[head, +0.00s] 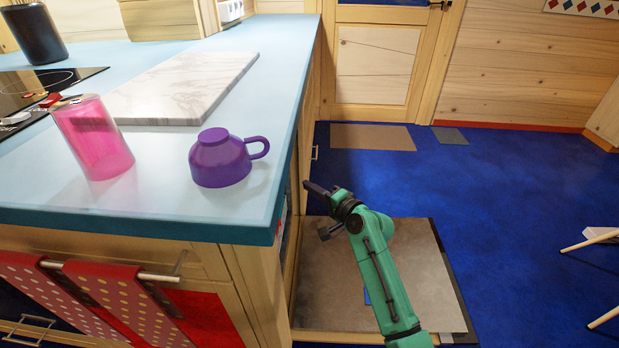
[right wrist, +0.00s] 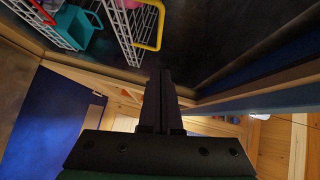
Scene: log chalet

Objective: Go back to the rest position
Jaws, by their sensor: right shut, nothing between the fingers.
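My right gripper (head: 312,188) is at the end of my green right arm, beside the counter's right edge and above an open grey door panel (head: 405,265). In the right wrist view its two dark fingers (right wrist: 160,98) lie together, shut with nothing between them. It is apart from the purple cup (head: 220,160), which sits upside down near the counter's front right corner with its handle to the right. My left gripper is not in view.
The blue counter (head: 280,75) also holds a pink tumbler (head: 93,140) and a marble board (head: 185,85). The right wrist view shows a white wire rack (right wrist: 118,25) with a yellow handle (right wrist: 160,25). Blue floor (head: 500,200) is clear to the right, before some stool legs (head: 590,241).

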